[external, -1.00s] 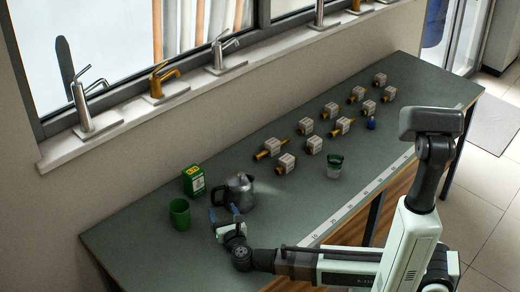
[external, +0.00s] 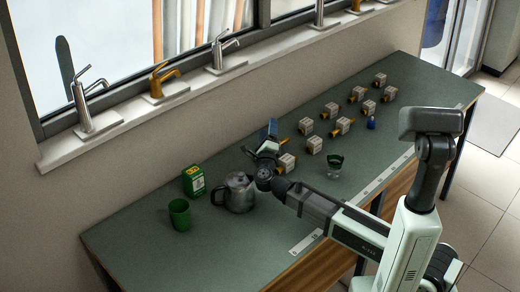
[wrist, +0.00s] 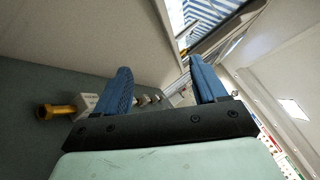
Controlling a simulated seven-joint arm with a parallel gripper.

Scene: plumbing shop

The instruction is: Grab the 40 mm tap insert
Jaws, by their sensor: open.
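Several tap inserts, whitish printed blocks with brass ends, lie spread over the bench; one is at the front left of the group (external: 286,162), another to its right (external: 314,145). Their print is too small to tell which is 40 mm. My gripper (external: 268,138) is at the left end of the group and hides the insert there. In the wrist view my gripper (wrist: 160,75) is open, with nothing gripped between its blue fingers. A brass-ended insert (wrist: 88,103) lies left of the left finger, and smaller ones show between the fingers farther off.
A metal teapot (external: 239,192), a green cup (external: 179,214) and a green box (external: 194,182) stand to the left. A dark-rimmed glass (external: 335,166) and a small blue item (external: 371,123) stand to the right. The wall and sill run behind the bench (external: 150,250).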

